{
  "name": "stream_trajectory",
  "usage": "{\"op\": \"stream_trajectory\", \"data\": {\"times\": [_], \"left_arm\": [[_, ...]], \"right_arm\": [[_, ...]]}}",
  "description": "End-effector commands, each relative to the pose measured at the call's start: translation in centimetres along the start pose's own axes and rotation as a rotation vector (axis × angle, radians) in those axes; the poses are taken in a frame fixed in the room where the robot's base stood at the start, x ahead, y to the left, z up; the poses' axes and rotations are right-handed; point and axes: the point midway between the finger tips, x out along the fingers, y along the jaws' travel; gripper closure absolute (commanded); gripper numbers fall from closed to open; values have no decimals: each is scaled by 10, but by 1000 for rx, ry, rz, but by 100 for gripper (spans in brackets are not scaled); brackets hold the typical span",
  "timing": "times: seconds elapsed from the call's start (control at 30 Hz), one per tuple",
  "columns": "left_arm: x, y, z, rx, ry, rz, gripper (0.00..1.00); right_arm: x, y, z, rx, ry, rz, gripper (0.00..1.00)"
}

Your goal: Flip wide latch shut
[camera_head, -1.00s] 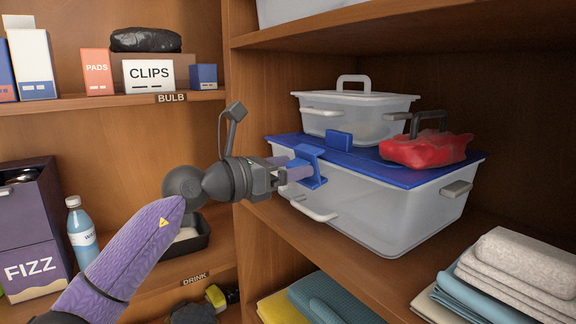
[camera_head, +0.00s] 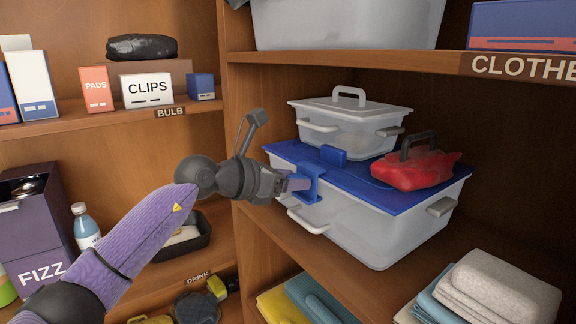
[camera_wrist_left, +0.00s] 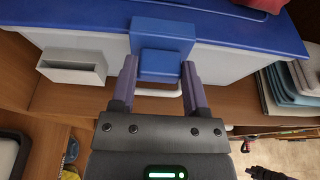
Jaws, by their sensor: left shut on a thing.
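A large clear box (camera_head: 372,232) with a blue lid (camera_head: 402,190) stands on the right-hand shelf. A wide blue latch (camera_head: 312,168) hangs from the lid's near edge over the box's front wall. My left gripper (camera_head: 303,183) is shut on this latch. In the left wrist view the latch (camera_wrist_left: 160,63) sits between the two purple fingers. A white handle (camera_head: 306,220) is on the box wall below. The latch's lower edge and its contact with the wall are partly hidden by my fingers.
A smaller clear lidded box (camera_head: 352,130) and a red bag (camera_head: 410,172) stand on the blue lid. Folded towels (camera_head: 495,290) lie at the lower right. A shelf upright (camera_head: 233,130) is close to the left of my gripper. A shelf board runs above.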

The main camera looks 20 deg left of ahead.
Motion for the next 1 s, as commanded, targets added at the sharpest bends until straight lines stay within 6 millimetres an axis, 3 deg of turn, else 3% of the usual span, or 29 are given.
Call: {"op": "stream_trajectory", "data": {"times": [0.17,0.2,0.37,0.7,1.0], "left_arm": [[0,0,-1,0,-2,0,100],[0,0,-1,0,-2,0,39],[0,0,-1,0,-2,0,6],[-5,1,-2,1,-4,2,6],[-71,1,-6,3,-3,4,6]], "right_arm": [[2,-1,0,1,0,-2,100],[2,-1,0,1,0,-2,100],[2,-2,0,1,0,-2,100],[5,-2,0,0,0,-3,100],[36,-2,3,0,-1,-3,100]]}}
